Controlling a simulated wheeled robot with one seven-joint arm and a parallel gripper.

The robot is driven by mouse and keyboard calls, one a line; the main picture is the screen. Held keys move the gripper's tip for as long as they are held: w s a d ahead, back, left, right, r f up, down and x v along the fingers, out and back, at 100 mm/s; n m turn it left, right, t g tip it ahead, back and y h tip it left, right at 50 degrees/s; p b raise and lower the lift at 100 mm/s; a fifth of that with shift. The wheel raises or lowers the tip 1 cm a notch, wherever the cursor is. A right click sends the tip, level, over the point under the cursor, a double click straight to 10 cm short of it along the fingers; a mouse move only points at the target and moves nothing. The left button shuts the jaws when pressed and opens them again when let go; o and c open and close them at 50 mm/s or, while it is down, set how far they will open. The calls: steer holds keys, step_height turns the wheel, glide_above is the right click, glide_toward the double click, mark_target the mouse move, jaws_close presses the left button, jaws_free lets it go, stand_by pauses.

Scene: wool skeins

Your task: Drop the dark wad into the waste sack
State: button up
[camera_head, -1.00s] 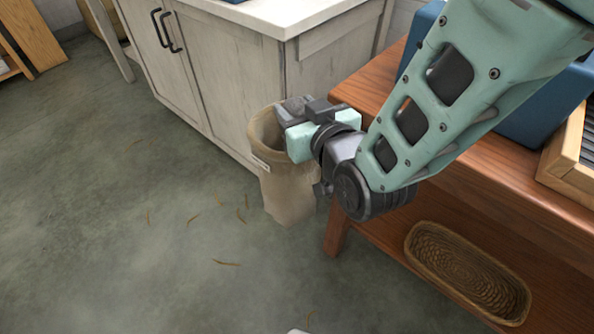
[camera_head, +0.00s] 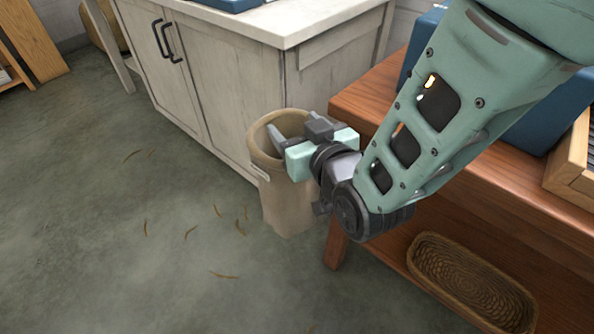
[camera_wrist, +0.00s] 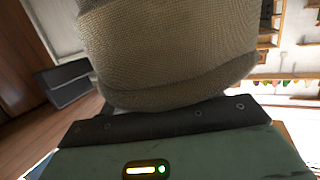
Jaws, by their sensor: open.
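The waste sack (camera_head: 284,208) is a tan, open-topped sack standing on the floor against the end of the pale cabinet. My gripper (camera_head: 296,130) is at its mouth, with the fingers apart over the opening and rim. In the wrist view, the sack's woven side (camera_wrist: 170,50) fills the upper middle, close in front of my gripper. I do not see the dark wad in either view. The inside of the sack is mostly hidden by its rim and my gripper.
A reddish wooden bench (camera_head: 480,170) stands at the right, with a wicker basket (camera_head: 425,268) on its lower shelf. The pale cabinet (camera_head: 235,85) is behind the sack. Open floor (camera_head: 90,240) with several thin brown scraps lies to the left.

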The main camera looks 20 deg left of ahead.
steer(key=p+v, duration=1.7)
steer(key=shift+r, duration=0.15)
steer(key=shift+s, duration=0.15)
stand_by(0.3)
